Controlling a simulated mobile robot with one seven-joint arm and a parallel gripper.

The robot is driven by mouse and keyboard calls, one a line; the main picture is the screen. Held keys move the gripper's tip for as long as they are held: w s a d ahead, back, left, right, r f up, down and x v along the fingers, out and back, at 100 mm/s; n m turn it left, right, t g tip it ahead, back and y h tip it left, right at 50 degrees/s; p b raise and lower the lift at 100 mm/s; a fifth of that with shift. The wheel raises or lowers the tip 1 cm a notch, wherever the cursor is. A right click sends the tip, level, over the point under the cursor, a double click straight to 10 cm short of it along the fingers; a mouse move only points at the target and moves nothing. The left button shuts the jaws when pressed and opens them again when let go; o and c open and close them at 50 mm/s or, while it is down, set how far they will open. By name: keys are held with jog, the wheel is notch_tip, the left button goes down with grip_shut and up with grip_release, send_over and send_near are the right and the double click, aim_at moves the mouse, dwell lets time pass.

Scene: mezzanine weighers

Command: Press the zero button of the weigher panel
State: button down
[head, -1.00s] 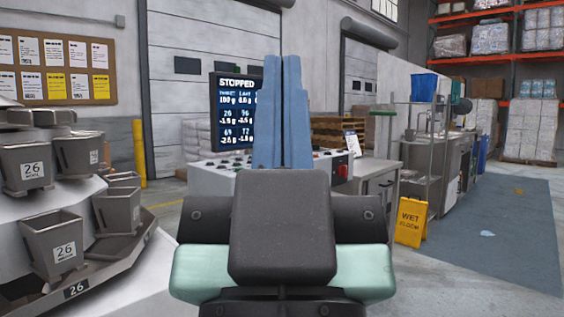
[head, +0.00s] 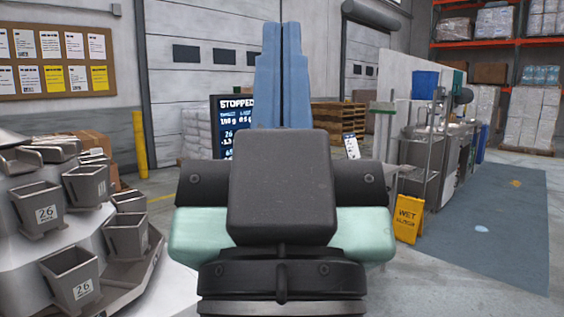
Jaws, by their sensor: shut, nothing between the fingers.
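My gripper (head: 282,75) stands upright in the middle of the head view, its blue fingers shut together with nothing between them. The weigher panel's dark screen (head: 231,122) reads STOPPED and shows to the left of the fingers, partly covered by them. The panel's console and its buttons, the zero button among them, are hidden behind my gripper and wrist.
Weigher buckets marked 26 (head: 71,278) stand close on the left. A yellow wet-floor sign (head: 408,219) and a metal shelf rack (head: 420,165) are on the right. The grey-blue floor area (head: 490,225) at the far right is mostly clear.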

notch_tip(320, 180, up, 16)
jog(key=p, duration=1.3)
jog(key=shift+r+p, duration=0.15)
jog(key=shift+p, duration=0.15)
